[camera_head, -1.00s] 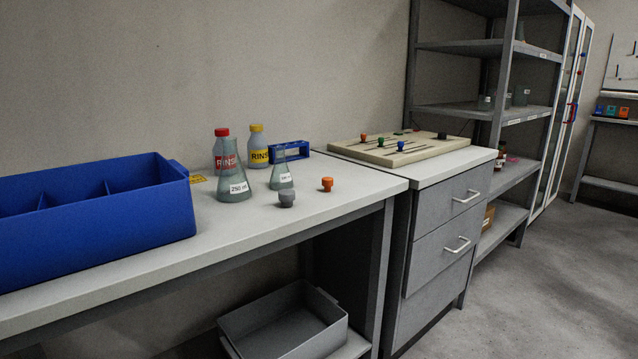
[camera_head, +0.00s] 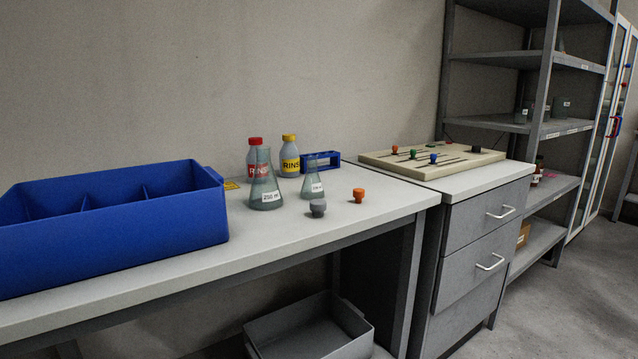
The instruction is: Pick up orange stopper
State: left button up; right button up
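The orange stopper (camera_head: 359,195) stands on the light grey bench top (camera_head: 290,234), toward its right end. A grey stopper (camera_head: 318,208) stands just left of it and a little nearer. A large flask labelled 250 ml (camera_head: 264,190) and a smaller flask (camera_head: 312,185) stand behind and to the left of the stoppers. Neither of my grippers shows in the head view.
A blue divided bin (camera_head: 115,235) fills the bench's left part. Red-capped (camera_head: 255,142) and yellow-capped (camera_head: 289,154) rinse bottles and a blue rack (camera_head: 321,160) stand behind the flasks. A slider board (camera_head: 430,159) lies on the drawer cabinet (camera_head: 480,235). The bench front near the stoppers is clear.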

aim_at(358, 193)
jog(key=k, duration=0.35)
jog(key=u, duration=0.85)
jog(key=i, duration=1)
jog(key=z, duration=0.4)
